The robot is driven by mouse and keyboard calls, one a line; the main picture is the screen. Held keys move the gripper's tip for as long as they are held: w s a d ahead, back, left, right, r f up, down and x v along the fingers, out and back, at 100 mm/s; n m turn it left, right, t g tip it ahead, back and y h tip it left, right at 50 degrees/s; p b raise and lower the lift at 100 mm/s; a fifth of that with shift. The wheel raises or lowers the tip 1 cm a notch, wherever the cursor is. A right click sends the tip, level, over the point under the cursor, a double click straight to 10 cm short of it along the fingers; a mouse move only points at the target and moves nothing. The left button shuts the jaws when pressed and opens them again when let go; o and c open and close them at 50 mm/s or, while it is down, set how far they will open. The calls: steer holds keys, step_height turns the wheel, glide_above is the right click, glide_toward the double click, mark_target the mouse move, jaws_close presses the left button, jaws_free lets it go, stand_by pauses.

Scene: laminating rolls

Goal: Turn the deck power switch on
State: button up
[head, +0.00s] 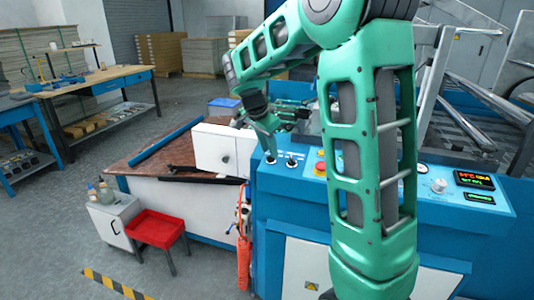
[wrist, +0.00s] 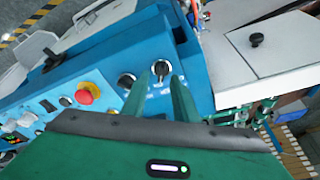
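Two black rotary switches sit at one end of the blue control panel (head: 312,176). The end switch (head: 270,160) is below my gripper in the head view; it also shows in the wrist view (wrist: 161,68), between my two fingertips. The other switch (head: 291,162) is beside it, and in the wrist view (wrist: 126,80) it lies left of my fingers. Labels are too small to read, so I cannot tell which is deck power. My gripper (head: 269,150) points down at the end switch, its green fingers (wrist: 162,76) apart. Contact with the knob is not clear.
A red emergency button (wrist: 84,97) on a yellow base stands further along the panel. Beyond are a dial (head: 439,186) and a lit display (head: 474,180). A white box (head: 214,150) stands beside the panel's end. My arm hides the panel's middle.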

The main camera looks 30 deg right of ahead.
steer(key=w+v, duration=0.1)
steer(key=v, duration=0.7)
steer(key=shift+s+a+r, duration=0.2)
steer(key=shift+s+r, duration=0.1)
steer(key=shift+s, duration=0.05)
steer(key=s+f+n+y, duration=0.1)
steer(key=s+f+n, duration=0.2)
steer(key=s, duration=0.8)
steer(key=s+a+f+n+g+y, duration=0.1)
steer(key=s+f+n, duration=0.3)
steer(key=s, duration=0.8)
steer(key=s+f+n+y, duration=0.2)
steer(key=s+f+n, duration=0.1)
steer(key=s, duration=0.8)
steer(key=shift+s+a+f+g, duration=0.3)
steer(key=shift+f+g, duration=0.1)
steer(key=shift+f, duration=0.1)
steer(key=shift+d, duration=0.1)
